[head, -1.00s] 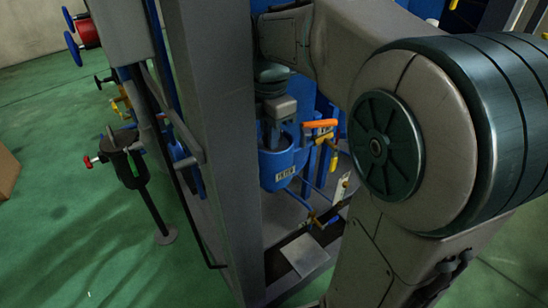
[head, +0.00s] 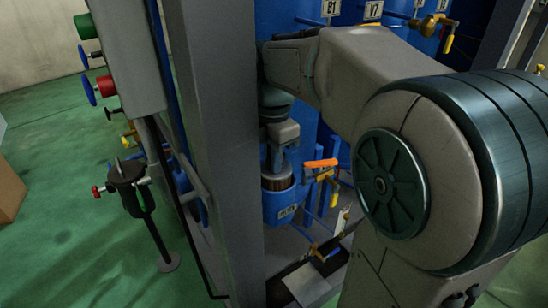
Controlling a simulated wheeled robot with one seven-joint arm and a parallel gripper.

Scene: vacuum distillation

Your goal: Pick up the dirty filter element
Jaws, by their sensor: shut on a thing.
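The dirty filter element (head: 277,182) is a brownish ribbed cylinder. Its upper part shows above the rim of an open blue filter housing (head: 280,209) with a small label; its lower part is hidden inside. My gripper (head: 276,165) points down from above and is shut on the top of the element. The fingers are small in the picture and partly in shadow.
A grey upright post (head: 215,150) stands close left of my gripper. An orange-handled valve (head: 321,163) and yellow handles sit just right of the housing. Blue vessels stand behind. A black stand (head: 132,190) is on the green floor at left.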

